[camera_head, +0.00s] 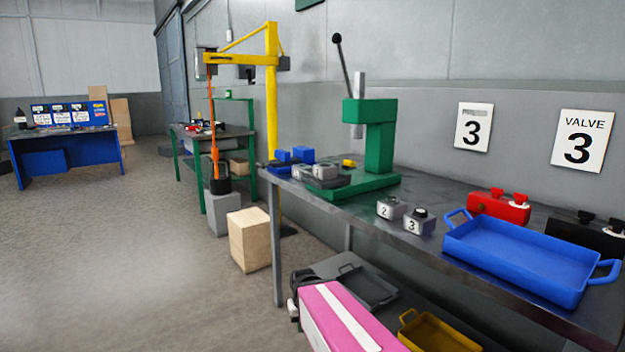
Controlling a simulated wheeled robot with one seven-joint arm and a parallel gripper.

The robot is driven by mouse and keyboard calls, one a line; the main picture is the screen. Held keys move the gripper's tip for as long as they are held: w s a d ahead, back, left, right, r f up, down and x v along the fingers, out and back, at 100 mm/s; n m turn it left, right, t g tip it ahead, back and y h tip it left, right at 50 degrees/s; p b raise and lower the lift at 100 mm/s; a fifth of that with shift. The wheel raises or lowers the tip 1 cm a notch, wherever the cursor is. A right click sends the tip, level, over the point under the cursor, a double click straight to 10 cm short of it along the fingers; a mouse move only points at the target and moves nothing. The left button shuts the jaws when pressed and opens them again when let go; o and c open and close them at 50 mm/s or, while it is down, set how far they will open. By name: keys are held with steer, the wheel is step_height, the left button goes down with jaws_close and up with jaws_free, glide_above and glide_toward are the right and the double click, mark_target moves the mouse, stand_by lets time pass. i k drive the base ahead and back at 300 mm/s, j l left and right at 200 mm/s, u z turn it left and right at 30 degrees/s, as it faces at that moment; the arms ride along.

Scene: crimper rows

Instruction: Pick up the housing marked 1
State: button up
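Two small grey housings stand on the near workbench (460,200): the housing marked 2 (385,212) and, to its right, the housing marked 3 (413,226). I cannot read a 1 on any housing. Other grey block-like parts (325,171) sit by the base of the green press, with no mark I can make out. My gripper is not in view.
A green lever press (380,135) stands at the back of the bench. A blue tray (525,258), red part (500,208) and black part (590,238) are to the right. A pink box (325,318) is low in front; a wooden block (250,240) stands on the floor. Open floor lies left.

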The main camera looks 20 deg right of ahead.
mark_target(323, 171)
steer(key=k+j+z, duration=0.2)
steer(key=z, duration=0.15)
steer(key=k+j+z, duration=0.2)
steer(key=z, duration=0.15)
steer(key=k+j+z, duration=0.1)
steer(key=k+z, duration=0.25)
steer(key=i, duration=0.1)
